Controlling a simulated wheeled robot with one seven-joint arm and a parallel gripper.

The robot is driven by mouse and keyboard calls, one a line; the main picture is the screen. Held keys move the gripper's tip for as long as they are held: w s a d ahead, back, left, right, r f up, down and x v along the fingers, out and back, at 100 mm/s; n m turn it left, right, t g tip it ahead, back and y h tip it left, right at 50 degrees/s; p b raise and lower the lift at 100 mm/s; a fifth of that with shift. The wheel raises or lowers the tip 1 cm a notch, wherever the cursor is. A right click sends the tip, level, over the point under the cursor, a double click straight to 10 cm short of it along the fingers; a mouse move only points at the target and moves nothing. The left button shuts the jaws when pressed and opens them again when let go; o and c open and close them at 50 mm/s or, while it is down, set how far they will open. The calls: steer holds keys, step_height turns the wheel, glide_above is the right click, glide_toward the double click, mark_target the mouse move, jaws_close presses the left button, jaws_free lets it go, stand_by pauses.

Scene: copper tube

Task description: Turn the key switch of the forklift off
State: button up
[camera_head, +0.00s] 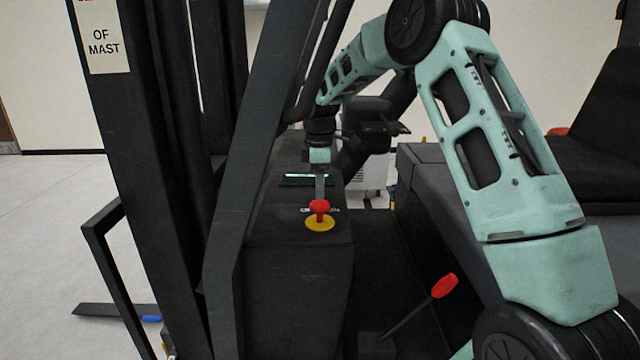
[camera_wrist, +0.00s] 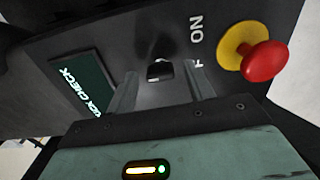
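The key switch (camera_wrist: 160,71) shows in the wrist view as a small dark key on the black forklift panel (camera_wrist: 150,25). White "ON" lettering (camera_wrist: 196,30) and part of another white label lie to its right. My gripper (camera_wrist: 157,76) is open, with one finger on each side of the key and a visible gap to each. In the head view my gripper (camera_head: 320,186) points down at the console top (camera_head: 285,228). The key cannot be made out there.
A red stop button (camera_wrist: 265,61) on a yellow disc is close to the right finger; it also shows in the head view (camera_head: 320,207). A display (camera_wrist: 82,85) lies left of the key. A red-knobbed lever (camera_head: 444,286) and the dark mast (camera_head: 165,150) stand nearby.

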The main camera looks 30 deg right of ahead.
step_height(320, 180, up, 17)
steer(key=b, duration=0.3)
steer(key=shift+r+b, duration=0.15)
steer(key=shift+b, duration=0.15)
stand_by(0.6)
